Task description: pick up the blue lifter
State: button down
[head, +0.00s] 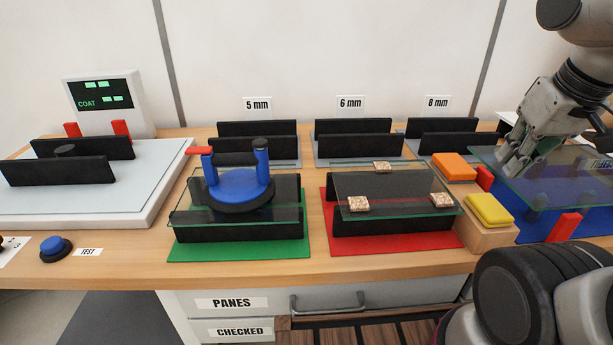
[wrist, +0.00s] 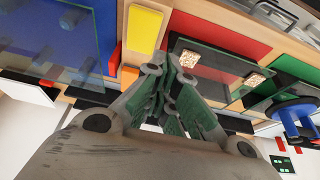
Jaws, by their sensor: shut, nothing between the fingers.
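The blue lifter (head: 239,184) has a round blue body with a black rim, two blue posts, a black crossbar handle and a red lever. It sits on a glass pane (head: 287,213) over the green mat, left of centre in the head view. It also shows at the right edge of the wrist view (wrist: 294,112). My gripper (head: 514,163) is at the right of the head view, above the blue mat's glass pane, well apart from the lifter. In the wrist view its fingers (wrist: 175,85) are together with nothing between them.
Between gripper and lifter stand a block with orange (head: 454,167) and yellow (head: 489,209) pads, and a glass pane (head: 395,187) with cork pieces over the red mat (head: 390,245). Black racks line the back. A coat scale (head: 105,100) and blue test button (head: 54,246) are left.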

aim_at(236, 190)
jog(key=k+j, duration=0.1)
jog(key=j, duration=1.4)
jog(key=j+z, duration=0.1)
jog(key=j, duration=0.5)
jog(key=k+j, duration=0.1)
jog(key=j, duration=0.45)
jog(key=j+z, duration=0.15)
jog(key=j, duration=0.45)
jog(key=k+j, duration=0.15)
jog(key=j, duration=0.4)
jog(key=j+z, duration=0.1)
jog(key=z, duration=1.35)
